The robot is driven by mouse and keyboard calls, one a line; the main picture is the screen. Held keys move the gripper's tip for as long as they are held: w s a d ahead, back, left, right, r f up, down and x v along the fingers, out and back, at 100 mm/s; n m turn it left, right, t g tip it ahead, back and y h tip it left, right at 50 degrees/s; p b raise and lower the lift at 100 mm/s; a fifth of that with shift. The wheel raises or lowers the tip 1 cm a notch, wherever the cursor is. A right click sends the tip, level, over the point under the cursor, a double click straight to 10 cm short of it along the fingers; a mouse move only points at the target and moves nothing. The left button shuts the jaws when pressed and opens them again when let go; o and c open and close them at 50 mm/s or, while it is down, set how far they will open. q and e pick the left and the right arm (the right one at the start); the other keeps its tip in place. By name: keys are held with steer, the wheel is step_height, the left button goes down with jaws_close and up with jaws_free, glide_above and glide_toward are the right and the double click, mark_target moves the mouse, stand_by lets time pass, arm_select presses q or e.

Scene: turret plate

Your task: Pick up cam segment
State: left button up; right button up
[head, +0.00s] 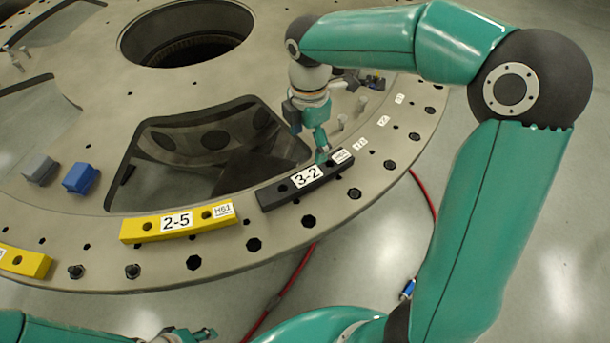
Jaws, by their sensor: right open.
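A black cam segment (278,197) labelled 3-2 lies on the turret plate (225,262) near its front rim, just right of the large cutout. A yellow cam segment (147,231) labelled 2-5 lies to its left. Another yellow segment (28,263) is cut off at the left edge. My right gripper (322,155) is open and points down at the right part of the black segment, by its small label. I cannot tell whether its fingers touch the segment. My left gripper (205,334) is partly in view at the bottom edge, away from the segments.
A blue block (80,178) and a grey block (40,169) sit on the plate at the left. Upright pins (362,104) stand right of my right gripper. The plate has a large round hole and cutouts. A red cable (290,285) runs on the floor.

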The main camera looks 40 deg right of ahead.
mark_target(307, 176)
steer(key=f, duration=0.7)
steer(key=shift+w+d+f, duration=0.1)
steer(key=shift+d+f, duration=0.1)
steer(key=shift+f, duration=0.15)
steer(key=shift+a+f+p, duration=0.15)
steer(key=shift+f+p, duration=0.1)
steer(key=shift+f, duration=1.05)
steer(key=shift+a+f+p, duration=0.1)
steer(key=shift+f+p, duration=0.15)
steer(key=shift+f, duration=1)
steer(key=c, duration=1.5)
steer(key=shift+c, duration=0.3)
steer(key=shift+r, duration=0.15)
